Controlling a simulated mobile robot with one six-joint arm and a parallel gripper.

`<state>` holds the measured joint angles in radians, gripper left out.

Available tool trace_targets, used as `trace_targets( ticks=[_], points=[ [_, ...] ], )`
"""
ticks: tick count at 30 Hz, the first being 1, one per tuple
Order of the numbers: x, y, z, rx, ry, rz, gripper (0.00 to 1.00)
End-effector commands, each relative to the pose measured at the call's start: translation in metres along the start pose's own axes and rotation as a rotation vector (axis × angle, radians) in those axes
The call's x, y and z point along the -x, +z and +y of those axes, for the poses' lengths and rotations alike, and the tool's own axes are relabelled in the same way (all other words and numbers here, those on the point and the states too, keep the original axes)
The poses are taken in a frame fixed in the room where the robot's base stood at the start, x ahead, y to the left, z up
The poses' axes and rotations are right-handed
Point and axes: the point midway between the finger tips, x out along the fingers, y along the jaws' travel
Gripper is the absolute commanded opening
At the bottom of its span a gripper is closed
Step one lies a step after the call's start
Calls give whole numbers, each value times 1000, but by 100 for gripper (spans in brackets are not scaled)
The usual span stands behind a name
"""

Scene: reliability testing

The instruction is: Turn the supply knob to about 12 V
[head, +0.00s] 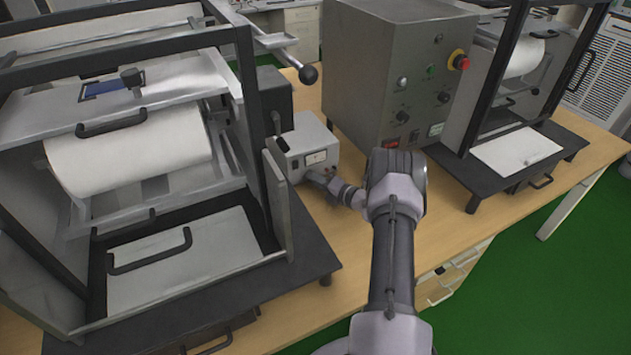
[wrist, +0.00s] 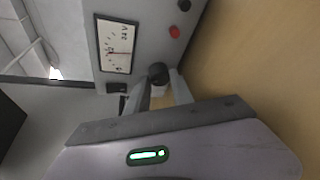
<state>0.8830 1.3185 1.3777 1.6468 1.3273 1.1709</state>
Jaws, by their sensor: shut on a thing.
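The supply is a small grey box (head: 306,140) on the wooden bench, between the two large machines. Its front carries a white dial meter (wrist: 115,46), which also shows in the head view (head: 316,157); I cannot read its value. The dark round supply knob (wrist: 158,72) sits beside the meter on the panel. My gripper (wrist: 160,84) is shut on the knob, one finger on each side. In the head view my gripper (head: 318,177) reaches the lower front of the supply and hides the knob.
A red terminal (wrist: 174,32) and a black one (wrist: 184,5) sit on the panel near the knob. A roller machine (head: 130,150) stands left, a large grey control cabinet (head: 375,75) behind my arm. Bare bench (head: 335,225) lies in front of the supply.

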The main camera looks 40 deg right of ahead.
Motion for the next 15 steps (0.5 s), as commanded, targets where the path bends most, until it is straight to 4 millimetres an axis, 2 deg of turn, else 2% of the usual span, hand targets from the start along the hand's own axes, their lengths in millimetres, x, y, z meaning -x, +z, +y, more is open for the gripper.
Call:
trace_targets(
  ticks=[3,4,6,7,15],
  points=[
    [0,0,-1,0,-2,-1,0],
    [0,0,-1,0,-2,-1,32],
    [0,0,-1,0,-2,-1,45],
    [0,0,-1,0,-1,-1,49],
    [0,0,0,1,-1,0,49]
  ],
)
